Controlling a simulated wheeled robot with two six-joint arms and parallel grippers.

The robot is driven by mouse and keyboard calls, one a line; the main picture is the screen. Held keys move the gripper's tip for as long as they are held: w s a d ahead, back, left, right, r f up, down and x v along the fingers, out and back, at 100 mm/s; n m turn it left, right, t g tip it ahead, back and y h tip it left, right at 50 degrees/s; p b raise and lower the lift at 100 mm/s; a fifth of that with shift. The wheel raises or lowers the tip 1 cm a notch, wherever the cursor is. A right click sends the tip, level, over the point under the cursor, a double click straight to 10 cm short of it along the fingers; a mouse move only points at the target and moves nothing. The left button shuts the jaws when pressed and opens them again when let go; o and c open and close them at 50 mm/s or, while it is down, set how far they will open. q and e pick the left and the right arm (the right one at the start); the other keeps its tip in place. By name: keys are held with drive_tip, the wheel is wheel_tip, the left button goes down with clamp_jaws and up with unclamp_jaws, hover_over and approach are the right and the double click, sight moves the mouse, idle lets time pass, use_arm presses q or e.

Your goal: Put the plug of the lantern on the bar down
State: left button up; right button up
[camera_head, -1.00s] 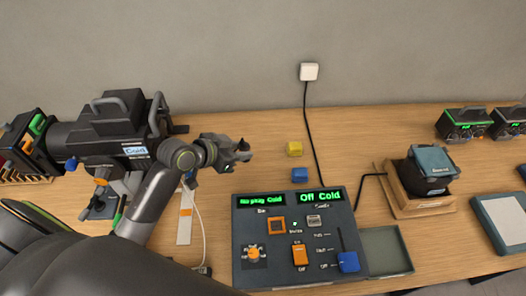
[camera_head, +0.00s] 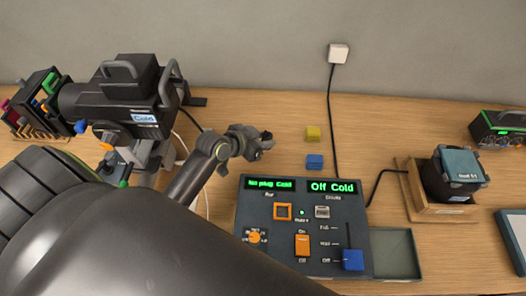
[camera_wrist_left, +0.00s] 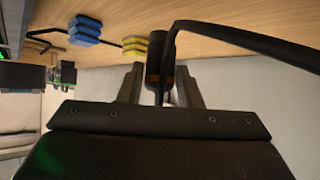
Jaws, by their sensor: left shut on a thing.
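The lantern (camera_head: 120,95) is a big black lamp with a handle and a "Cold" label, at the left in the head view. A black cable runs from it toward my left gripper. My left gripper (camera_head: 264,140) is above the table, behind the control desk's left part. In the left wrist view its fingers (camera_wrist_left: 161,92) are shut on the plug (camera_wrist_left: 161,58), a dark cylinder with a brownish-orange band. A thick black cable arcs to the right there. The plug is hard to make out in the head view. My right gripper is not in view.
The control desk (camera_head: 331,228) reads "No plug Cold" and "Off Cold". A yellow block (camera_head: 312,133) and a blue block (camera_head: 314,161) lie behind it. A grey tray (camera_head: 397,253) and a lamp on a wooden base (camera_head: 433,213) are to the right. My arm hides the left front table.

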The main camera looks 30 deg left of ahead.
use_arm(q)
drive_tip(key=shift+f, duration=0.2)
drive_tip(key=shift+f+b, duration=0.35)
drive_tip(key=shift+b, duration=0.1)
wheel_tip(320, 180, down, 3)
drive_tip(key=b, duration=0.2)
drive_tip(key=shift+r+b, duration=0.2)
drive_tip(key=shift+b, duration=0.1)
drive_tip(key=shift+f, duration=0.4)
drive_tip(key=o, duration=1)
drive_tip(key=shift+r, duration=0.1)
drive_tip(key=shift+o, duration=0.3)
